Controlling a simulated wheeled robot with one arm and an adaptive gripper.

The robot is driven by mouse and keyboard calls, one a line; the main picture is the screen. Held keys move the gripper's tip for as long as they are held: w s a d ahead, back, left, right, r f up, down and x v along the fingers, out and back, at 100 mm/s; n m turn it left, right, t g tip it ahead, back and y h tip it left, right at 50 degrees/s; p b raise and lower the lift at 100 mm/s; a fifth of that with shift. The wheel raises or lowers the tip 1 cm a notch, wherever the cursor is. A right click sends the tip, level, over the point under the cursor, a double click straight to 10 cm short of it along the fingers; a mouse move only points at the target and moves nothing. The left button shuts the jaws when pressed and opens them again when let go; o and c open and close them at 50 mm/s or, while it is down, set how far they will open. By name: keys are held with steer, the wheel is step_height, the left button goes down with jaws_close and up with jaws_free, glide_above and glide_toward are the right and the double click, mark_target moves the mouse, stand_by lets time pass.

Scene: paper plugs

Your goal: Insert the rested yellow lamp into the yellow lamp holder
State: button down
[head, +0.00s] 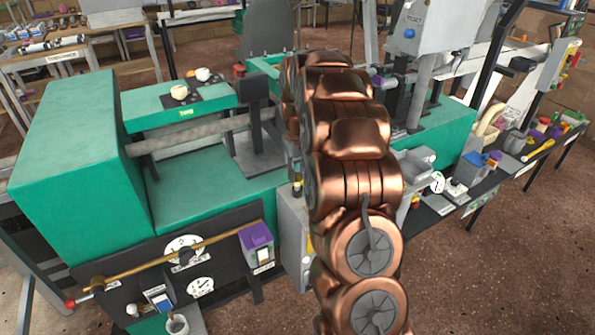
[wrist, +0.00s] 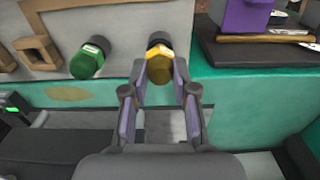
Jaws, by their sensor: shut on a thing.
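The yellow lamp (wrist: 159,64) is between the fingertips of my gripper (wrist: 160,75) in the wrist view, and the gripper is shut on it. A dark round collar (wrist: 158,40) shows directly behind the yellow lamp, against the pale panel. I cannot tell whether the lamp sits inside this collar or only lines up in front of it. In the head view my copper arm hides my gripper, and the lamp cannot be made out with certainty.
A green lamp (wrist: 87,61) with a similar dark collar is left of the yellow one on the pale panel (wrist: 122,60). A purple box (wrist: 245,18) stands on a dark shelf at right. The green machine (head: 75,150) fills the left of the head view.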

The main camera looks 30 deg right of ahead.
mark_target(297, 173)
steer(key=shift+f, duration=0.7)
steer(key=c, duration=0.8)
jaws_free()
steer(key=shift+r, duration=0.2)
steer(key=shift+r+p, duration=0.3)
steer(key=shift+r, duration=2.3)
